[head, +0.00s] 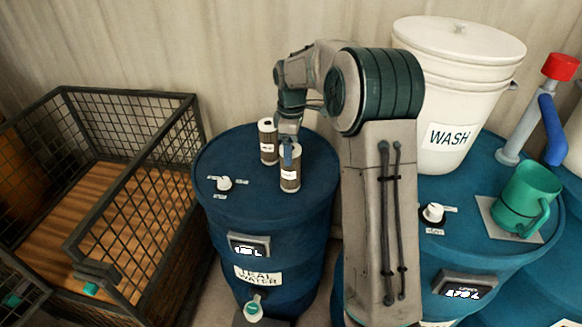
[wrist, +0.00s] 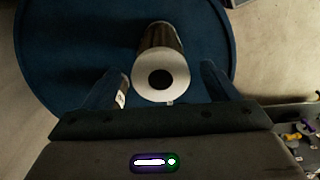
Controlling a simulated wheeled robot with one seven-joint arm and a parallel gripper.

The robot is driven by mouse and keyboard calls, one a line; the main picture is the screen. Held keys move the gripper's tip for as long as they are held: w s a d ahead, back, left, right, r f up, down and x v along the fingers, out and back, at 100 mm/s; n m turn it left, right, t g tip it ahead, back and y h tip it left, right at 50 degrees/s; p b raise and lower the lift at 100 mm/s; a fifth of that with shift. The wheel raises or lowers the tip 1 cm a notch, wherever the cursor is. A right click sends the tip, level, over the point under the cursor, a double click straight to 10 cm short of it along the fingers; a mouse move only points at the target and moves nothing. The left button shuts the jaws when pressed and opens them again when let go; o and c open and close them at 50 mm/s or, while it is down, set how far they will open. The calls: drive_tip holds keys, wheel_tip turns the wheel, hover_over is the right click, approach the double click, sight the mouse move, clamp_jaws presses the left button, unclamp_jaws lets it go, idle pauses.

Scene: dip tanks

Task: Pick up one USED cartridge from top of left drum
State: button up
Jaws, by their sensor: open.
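Two cartridges with white ends, ribbed grey-brown bodies and white labels stand upright on the left blue drum (head: 225,185). In the head view, the far cartridge (head: 267,145) is at the left and the near cartridge (head: 290,178) is closer to the camera. The label words are too small to read. My gripper (head: 289,150) is open and low among them, with one finger overlapping the near cartridge's top. In the wrist view, one cartridge (wrist: 160,78) shows its round end with a dark hole between the spread fingers of my gripper (wrist: 164,74); I cannot tell which one.
A wire-mesh crate (head: 129,96) stands left of the drum. At the right, a white WASH bucket (head: 455,85) and a green jug (head: 526,200) stand on another blue drum (head: 470,240). A small white cap (head: 224,183) sits on the left drum's top.

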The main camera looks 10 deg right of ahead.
sight(290, 168)
drive_tip(key=shift+a+f+p, duration=0.15)
drive_tip(key=shift+f+p, duration=0.15)
drive_tip(key=shift+f, duration=1.6)
drive_tip(key=c, duration=1.3)
drive_tip(key=shift+o, duration=0.2)
drive_tip(key=shift+w+r, duration=0.1)
drive_tip(key=shift+r, duration=0.05)
